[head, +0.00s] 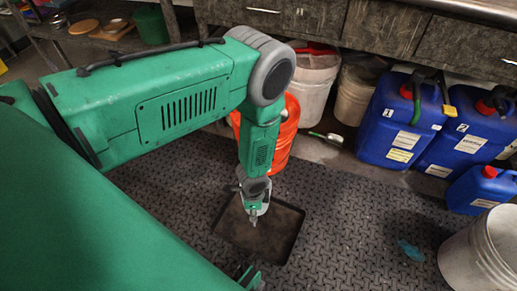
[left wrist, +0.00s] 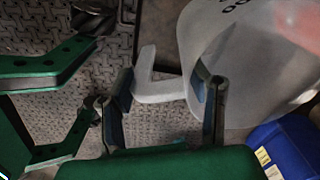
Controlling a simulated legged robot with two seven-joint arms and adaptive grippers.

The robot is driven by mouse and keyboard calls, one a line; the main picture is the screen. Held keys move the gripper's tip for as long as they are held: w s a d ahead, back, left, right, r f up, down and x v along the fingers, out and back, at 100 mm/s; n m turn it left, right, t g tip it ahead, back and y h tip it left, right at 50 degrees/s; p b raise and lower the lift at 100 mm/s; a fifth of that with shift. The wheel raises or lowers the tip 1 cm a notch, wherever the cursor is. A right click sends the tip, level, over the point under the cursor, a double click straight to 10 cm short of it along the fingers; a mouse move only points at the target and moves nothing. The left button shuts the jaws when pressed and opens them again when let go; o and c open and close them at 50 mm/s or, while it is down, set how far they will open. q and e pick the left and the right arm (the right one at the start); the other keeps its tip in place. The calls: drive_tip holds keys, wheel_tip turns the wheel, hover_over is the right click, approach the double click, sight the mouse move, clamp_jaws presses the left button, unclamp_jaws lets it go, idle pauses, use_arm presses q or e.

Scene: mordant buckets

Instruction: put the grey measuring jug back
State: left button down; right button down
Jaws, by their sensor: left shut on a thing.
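The grey measuring jug (left wrist: 235,75) fills the right of the left wrist view. It is pale, with dark marks near its top edge, and its handle (left wrist: 155,88) reaches left from the body. My left gripper (left wrist: 165,88) is shut on the jug, its two dark fingers on either side of the handle. In the head view my left gripper (head: 254,212) points down above a dark tray; the jug is mostly hidden there by the arm. My right gripper (left wrist: 98,65) shows at the left of the wrist view, its fingers apart and nothing between them.
The dark tray (head: 283,245) lies on the patterned metal floor. An orange bucket (head: 282,140) stands behind my arm, with a white bucket (head: 312,88) behind it. Blue canisters (head: 398,115) stand at the right. A pale bucket (head: 480,255) is at the lower right, near a blue scrap (head: 411,250).

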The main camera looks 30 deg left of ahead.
use_arm(q)
wheel_tip(320, 180, down, 19)
drive_tip(key=s+a+m+b, duration=0.1)
drive_tip(key=m+b, duration=0.2)
drive_tip(key=b, duration=0.4)
drive_tip(key=shift+s+m, duration=0.15)
drive_tip(key=shift+m, duration=0.25)
drive_tip(key=shift+r, duration=0.1)
drive_tip(key=c, duration=0.8)
unclamp_jaws()
